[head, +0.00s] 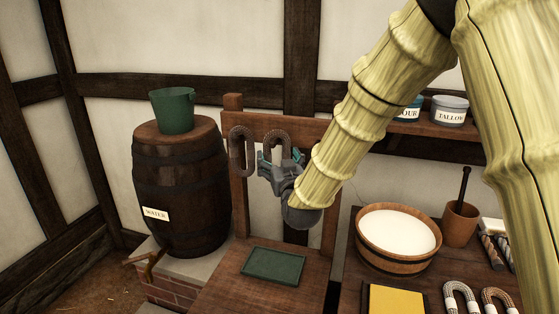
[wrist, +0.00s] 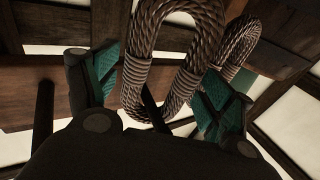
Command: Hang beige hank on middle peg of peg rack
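The wooden peg rack (head: 312,127) stands against the wall, its crossbar level with my gripper. My gripper (head: 281,158) is in front of the crossbar, right of its left post. The loop is upright against the rack. Another brownish hank (head: 238,154) hangs at the rack's left end, just beside it. My arm hides the rack's right part; I cannot clearly see the middle peg.
A water barrel (head: 180,190) with a green bucket (head: 173,110) stands left. A green tray (head: 273,266) lies below the rack. At right, the table holds a tub of white stuff (head: 397,235), a mortar (head: 459,224), a pale hank (head: 459,296) and a brown hank (head: 497,298).

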